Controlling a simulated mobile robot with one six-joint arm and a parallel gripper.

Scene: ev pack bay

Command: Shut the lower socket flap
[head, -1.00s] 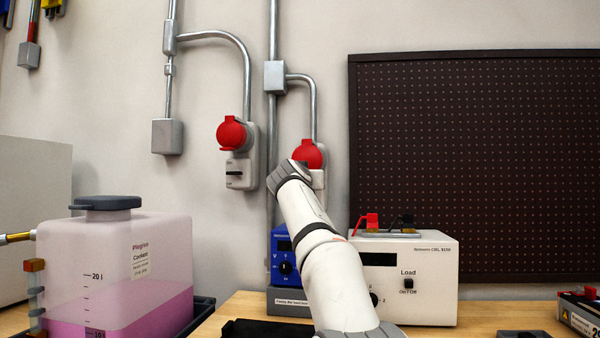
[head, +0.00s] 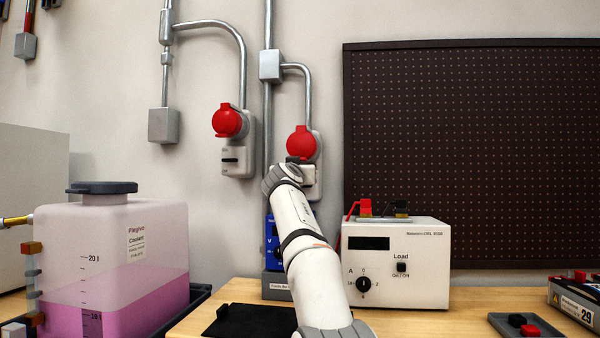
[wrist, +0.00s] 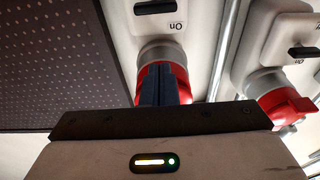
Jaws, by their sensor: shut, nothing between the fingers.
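The lower socket is the right-hand one on the wall. Its red flap (head: 302,142) shows as a round disc that appears to lie over the socket's face. In the wrist view, which looks upside down, the red flap (wrist: 181,78) shows on both sides of my fingers, beside a grey collar. My gripper (wrist: 158,70) is shut and empty, its dark fingers in front of this flap and hiding its middle. I cannot tell whether they touch it. In the head view my wrist is just below the flap and covers part of the socket's housing (head: 309,183).
The other socket (head: 228,122), with a red flap, is up to the left. Metal conduits (head: 268,120) run beside both. A pegboard (head: 470,150) is at right. A white load unit (head: 395,285), blue device (head: 271,245) and pink-liquid tank (head: 120,245) stand below.

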